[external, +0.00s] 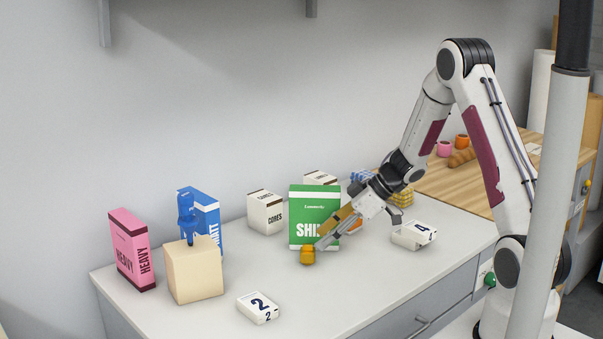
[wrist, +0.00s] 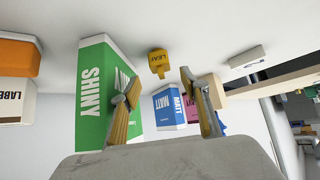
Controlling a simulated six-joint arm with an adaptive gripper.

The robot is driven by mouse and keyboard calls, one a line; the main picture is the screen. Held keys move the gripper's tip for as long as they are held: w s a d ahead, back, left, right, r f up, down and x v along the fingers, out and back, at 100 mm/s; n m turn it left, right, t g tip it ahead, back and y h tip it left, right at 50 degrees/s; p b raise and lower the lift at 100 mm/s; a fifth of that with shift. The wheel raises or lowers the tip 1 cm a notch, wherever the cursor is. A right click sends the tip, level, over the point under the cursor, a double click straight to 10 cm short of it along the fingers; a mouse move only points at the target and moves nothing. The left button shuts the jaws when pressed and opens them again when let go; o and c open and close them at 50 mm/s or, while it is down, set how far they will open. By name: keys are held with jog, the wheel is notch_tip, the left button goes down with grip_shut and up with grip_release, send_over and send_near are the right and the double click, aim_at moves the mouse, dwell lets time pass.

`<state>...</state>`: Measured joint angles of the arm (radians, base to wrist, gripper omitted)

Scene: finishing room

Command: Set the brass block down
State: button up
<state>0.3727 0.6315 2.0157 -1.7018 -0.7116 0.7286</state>
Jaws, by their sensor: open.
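The brass block (external: 308,256), a small golden-yellow piece, rests on the pale worktop in front of the green SHINY box (external: 314,198). In the wrist view the brass block (wrist: 158,62) shows a LEAF marking and lies beyond the fingertips, in line with the gap between them. My gripper (external: 328,236) reaches down from the right, in front of the green box, with its tips close to the block. In the wrist view my gripper (wrist: 160,76) is open, with clear space between its fingers and nothing held.
A pink HEAVY box (external: 132,248), a blue MATT box (external: 205,215) and a tan block (external: 193,270) with a blue tool stand at left. White number pieces 2 (external: 257,307) and 4 (external: 414,235) lie near the front and right. Worktop between them is clear.

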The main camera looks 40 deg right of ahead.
aim_at(308, 250)
jog(key=shift+w+a+f, duration=0.3)
jog(key=shift+f, duration=0.1)
jog(key=shift+f, duration=0.1)
jog(key=shift+x, duration=2.55)
grip_shut()
